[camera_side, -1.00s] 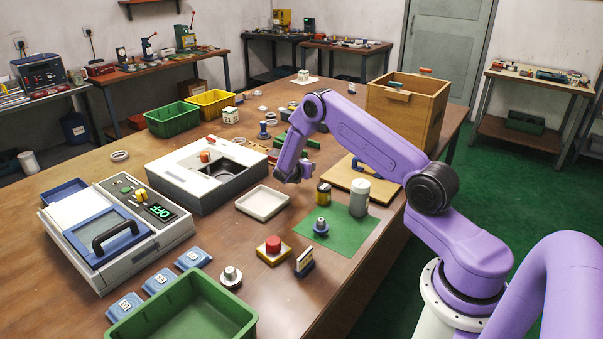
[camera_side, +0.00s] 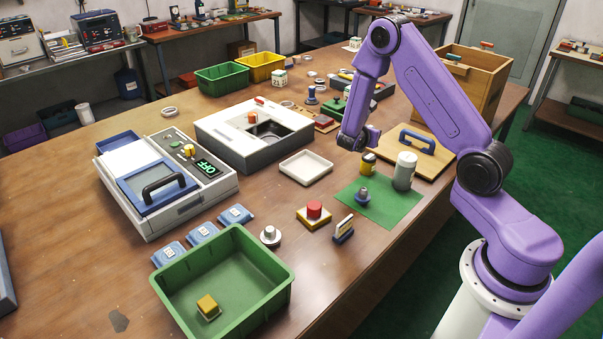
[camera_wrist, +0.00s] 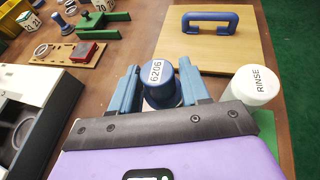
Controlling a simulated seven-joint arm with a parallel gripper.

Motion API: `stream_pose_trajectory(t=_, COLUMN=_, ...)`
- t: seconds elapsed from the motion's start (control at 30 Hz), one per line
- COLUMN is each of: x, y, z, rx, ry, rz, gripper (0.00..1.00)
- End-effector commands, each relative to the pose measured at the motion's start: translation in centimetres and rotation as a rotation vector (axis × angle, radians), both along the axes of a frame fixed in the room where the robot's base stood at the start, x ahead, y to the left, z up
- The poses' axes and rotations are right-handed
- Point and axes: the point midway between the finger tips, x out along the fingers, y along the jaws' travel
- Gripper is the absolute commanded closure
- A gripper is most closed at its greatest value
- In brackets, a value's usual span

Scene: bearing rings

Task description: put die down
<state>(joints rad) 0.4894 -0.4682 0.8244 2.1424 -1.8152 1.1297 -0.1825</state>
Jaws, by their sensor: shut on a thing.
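My gripper (camera_wrist: 160,92) is shut on a blue die (camera_wrist: 160,71), with one blue finger on each side of it. The die has a round top with a white label reading 6206, and a wider flange shows below it. In the side view my gripper (camera_side: 362,140) hangs above the table, behind the yellow and black can and right of the white tray. The held die is hard to make out there. Another blue-grey die (camera_side: 362,196) stands on the green mat (camera_side: 385,207). A further blue one (camera_side: 311,96) stands farther back.
Near my gripper are a can (camera_side: 367,164), a RINSE bottle (camera_side: 404,171), a white tray (camera_side: 305,168) and a wooden board with a blue handle (camera_side: 418,142). A white machine (camera_side: 240,150) stands left. A red button (camera_side: 314,210) and green bin (camera_side: 265,262) are in front.

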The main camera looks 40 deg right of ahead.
Motion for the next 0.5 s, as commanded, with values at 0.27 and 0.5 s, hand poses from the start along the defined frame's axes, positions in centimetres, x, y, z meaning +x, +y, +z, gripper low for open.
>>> stream_pose_trajectory(t=0.27, x=1.9, y=8.5, z=0.4, rx=-0.003, ry=0.005, rz=0.325, gripper=0.88)
stream_pose_trajectory(t=0.5, x=1.6, y=19.5, z=0.5, rx=-0.005, ry=0.006, rz=0.744, gripper=0.88)
